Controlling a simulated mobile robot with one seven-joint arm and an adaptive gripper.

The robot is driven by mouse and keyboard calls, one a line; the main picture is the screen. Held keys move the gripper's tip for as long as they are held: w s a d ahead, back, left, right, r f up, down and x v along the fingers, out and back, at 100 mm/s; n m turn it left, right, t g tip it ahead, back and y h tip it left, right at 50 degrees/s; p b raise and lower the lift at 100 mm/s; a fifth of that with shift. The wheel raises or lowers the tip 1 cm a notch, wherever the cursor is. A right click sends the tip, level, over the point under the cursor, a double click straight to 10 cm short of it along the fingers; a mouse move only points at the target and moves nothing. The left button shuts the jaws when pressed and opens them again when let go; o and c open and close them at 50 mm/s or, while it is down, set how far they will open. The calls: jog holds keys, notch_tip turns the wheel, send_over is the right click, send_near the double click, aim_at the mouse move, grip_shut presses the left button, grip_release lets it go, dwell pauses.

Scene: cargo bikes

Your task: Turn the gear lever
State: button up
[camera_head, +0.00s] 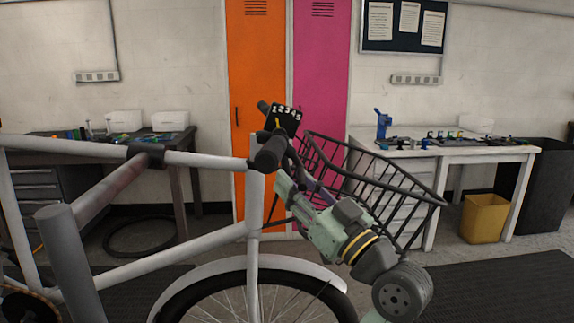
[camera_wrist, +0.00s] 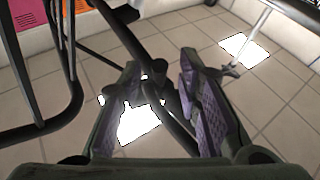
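The gear indicator (camera_head: 286,117), a black box with a row of white numbers, sits on the bike's handlebar. A small yellowish pointer (camera_head: 277,123) shows below the numbers; I cannot tell whether it is the gear lever. My gripper (camera_head: 286,188) is below and slightly right of the indicator, beside the front of the bike. In the wrist view my gripper (camera_wrist: 161,68) is open, with purple pads on both fingers. A dark bar (camera_wrist: 165,90) and a short dark stub (camera_wrist: 153,82) show between the fingers. I see no clear grip on either.
The black wire basket (camera_head: 375,180) is right behind my arm; its bars also show in the wrist view (camera_wrist: 60,60). Workbenches (camera_head: 445,150) stand behind.

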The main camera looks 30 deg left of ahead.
jog(key=shift+p+x, duration=0.35)
jog(key=shift+x, duration=1.2)
grip_shut()
